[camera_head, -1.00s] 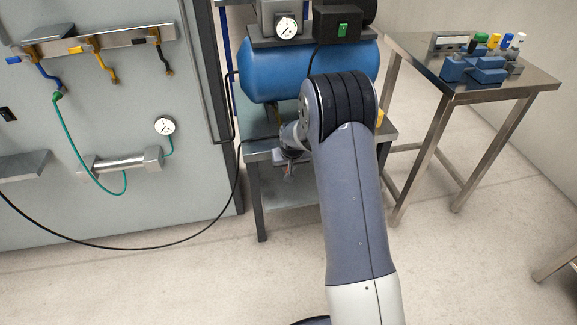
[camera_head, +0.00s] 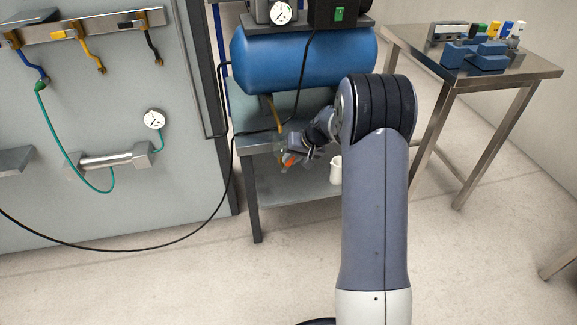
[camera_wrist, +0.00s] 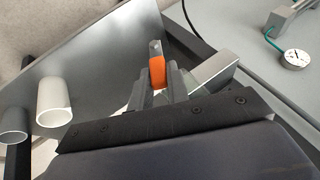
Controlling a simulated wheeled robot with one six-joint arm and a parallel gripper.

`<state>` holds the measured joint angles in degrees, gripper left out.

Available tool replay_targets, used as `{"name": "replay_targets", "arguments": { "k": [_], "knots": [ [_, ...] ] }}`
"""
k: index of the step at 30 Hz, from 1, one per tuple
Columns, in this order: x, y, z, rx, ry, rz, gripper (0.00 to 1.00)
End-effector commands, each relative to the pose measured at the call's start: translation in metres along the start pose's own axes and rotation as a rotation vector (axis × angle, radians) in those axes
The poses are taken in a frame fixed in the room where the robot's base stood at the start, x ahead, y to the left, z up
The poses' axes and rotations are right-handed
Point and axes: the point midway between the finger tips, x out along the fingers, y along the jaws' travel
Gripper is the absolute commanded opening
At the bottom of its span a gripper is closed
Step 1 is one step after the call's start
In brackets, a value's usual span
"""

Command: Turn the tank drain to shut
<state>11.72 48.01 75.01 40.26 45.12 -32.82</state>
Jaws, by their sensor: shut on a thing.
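The blue tank (camera_head: 300,60) lies on a metal stand. A thin yellow pipe (camera_head: 273,112) runs down from under its left part. Near the pipe's lower end my gripper (camera_head: 289,158) is at an orange handle (camera_head: 291,160), apparently the tank drain. In the wrist view the orange handle (camera_wrist: 157,72) stands between my two fingertips (camera_wrist: 158,84), which are shut on it. The valve body behind the handle is mostly hidden, so I cannot tell whether the drain is open or shut.
A black hose (camera_head: 232,180) hangs left of the stand. A wall panel (camera_head: 100,215) with a gauge (camera_head: 153,119) is at left. A steel table (camera_head: 505,78) with blue blocks is at right.

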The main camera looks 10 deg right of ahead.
Motion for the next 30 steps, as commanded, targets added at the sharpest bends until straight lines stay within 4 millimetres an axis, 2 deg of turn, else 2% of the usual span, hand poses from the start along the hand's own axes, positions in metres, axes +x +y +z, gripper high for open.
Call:
{"name": "replay_targets", "arguments": {
  "k": [1, 6, 30],
  "knots": [
    [0.007, 0.009, 0.002, 0.019, 0.005, -0.038, 0.0],
    [0.008, 0.018, 0.002, 0.08, 0.005, -0.189, 0.0],
    [0.025, 0.049, 0.011, 0.358, 0.0, -0.861, 0.0]
  ]
}}
